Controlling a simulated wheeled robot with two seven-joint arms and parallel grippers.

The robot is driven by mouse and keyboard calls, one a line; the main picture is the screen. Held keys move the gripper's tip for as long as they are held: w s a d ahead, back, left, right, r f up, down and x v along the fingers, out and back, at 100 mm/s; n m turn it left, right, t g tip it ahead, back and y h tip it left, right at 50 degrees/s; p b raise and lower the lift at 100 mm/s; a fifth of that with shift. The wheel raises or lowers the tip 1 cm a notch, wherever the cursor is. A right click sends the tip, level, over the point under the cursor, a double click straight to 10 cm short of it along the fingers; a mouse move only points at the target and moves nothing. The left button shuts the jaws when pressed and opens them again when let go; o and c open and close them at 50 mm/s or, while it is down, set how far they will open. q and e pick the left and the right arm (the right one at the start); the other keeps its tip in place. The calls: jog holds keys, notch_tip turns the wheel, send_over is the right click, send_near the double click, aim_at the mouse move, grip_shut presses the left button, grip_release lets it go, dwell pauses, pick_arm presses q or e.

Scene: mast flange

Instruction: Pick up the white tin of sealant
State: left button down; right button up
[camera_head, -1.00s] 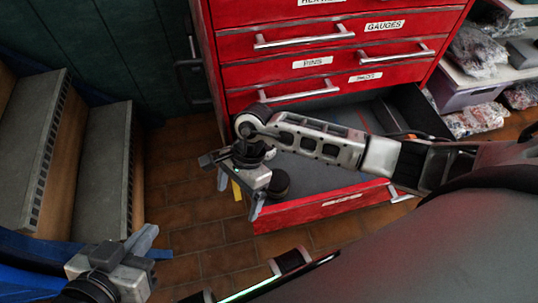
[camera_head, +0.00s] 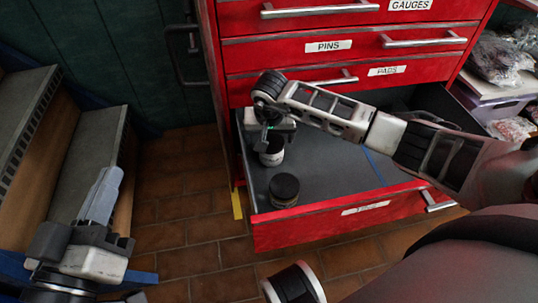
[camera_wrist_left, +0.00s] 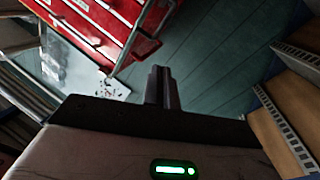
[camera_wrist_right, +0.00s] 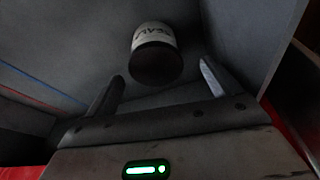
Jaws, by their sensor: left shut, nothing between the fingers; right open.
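The white tin of sealant (camera_head: 271,154) stands in the open drawer, near its left wall. In the right wrist view the tin (camera_wrist_right: 153,38) has a dark end and a white label with partly readable lettering. My right gripper (camera_head: 266,137) is open and close to the tin, covering part of it in the head view. In the right wrist view the tin appears just beyond the gap between the fingers (camera_wrist_right: 161,74), and no grip on it shows. My left gripper (camera_head: 104,190) is shut and empty, left of the drawer and away from the tin; its fingers (camera_wrist_left: 162,85) are together.
A dark-lidded jar (camera_head: 284,190) stands in the same drawer, in front of the tin. The drawer (camera_head: 335,219) belongs to a red cabinet (camera_head: 340,58) with shut drawers above. Steps (camera_head: 88,165) stand at the left. The drawer floor right of the jar is clear.

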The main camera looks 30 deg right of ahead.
aim_at(272, 142)
jog(key=b+x, duration=0.1)
jog(key=x, duration=0.1)
jog(key=b+x, duration=0.2)
jog(key=x, duration=0.1)
jog(key=shift+s+d+f, duration=0.25)
jog(key=shift+f, duration=0.15)
jog(key=shift+w+f, duration=0.1)
jog(key=shift+f, duration=0.05)
jog(key=c, duration=1.1)
pick_arm(q)
notch_tip(272, 142, up, 6)
jog(key=m+t+h, duration=0.3)
jog(key=m, duration=0.2)
jog(key=shift+w+a+m+h, duration=0.2)
jog(key=shift+w+m+h, duration=0.05)
jog(key=shift+m+h, duration=0.05)
pick_arm(e)
jog(key=shift+c, duration=0.8)
pick_arm(q)
jog(key=shift+r, duration=0.15)
